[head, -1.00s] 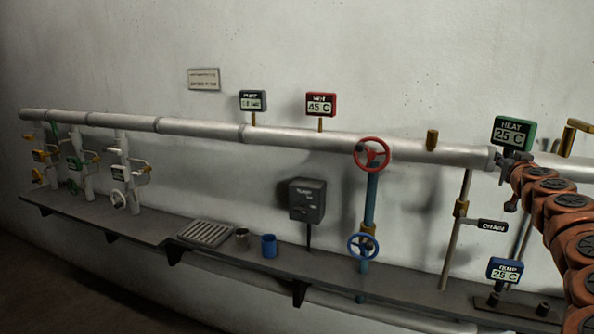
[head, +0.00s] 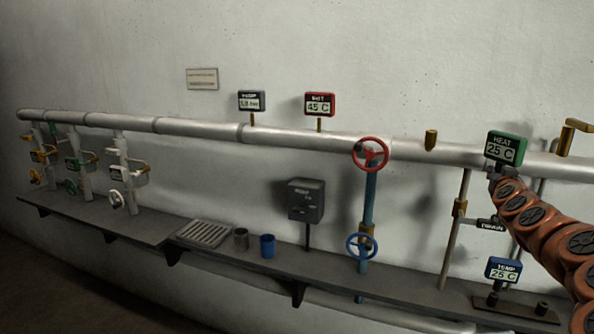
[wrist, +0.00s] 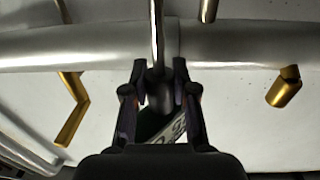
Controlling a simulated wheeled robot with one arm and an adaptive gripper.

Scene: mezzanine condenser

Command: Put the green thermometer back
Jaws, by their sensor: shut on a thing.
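The green thermometer (head: 507,148), marked HEAT 25 C, is at the right of the head view, in front of the long pipe. My gripper (head: 497,173) is shut on it from below. In the wrist view, the two fingers of my gripper (wrist: 158,95) close around a dark collar, with a metal stem running up the picture across the pipe. Part of the thermometer's green-edged face (wrist: 168,132) shows between the fingers; the rest is hidden. A short brass socket (head: 431,140) with nothing in it stands on the pipe to the left; I cannot tell whether the stem touches anything.
The grey pipe (head: 300,138) runs along the wall. A brass handle (head: 570,137) is to the right. A blue TEMP gauge (head: 503,269) is below my gripper, and a DRAIN lever (head: 490,224) is close by. A red handwheel (head: 370,154) stands further left.

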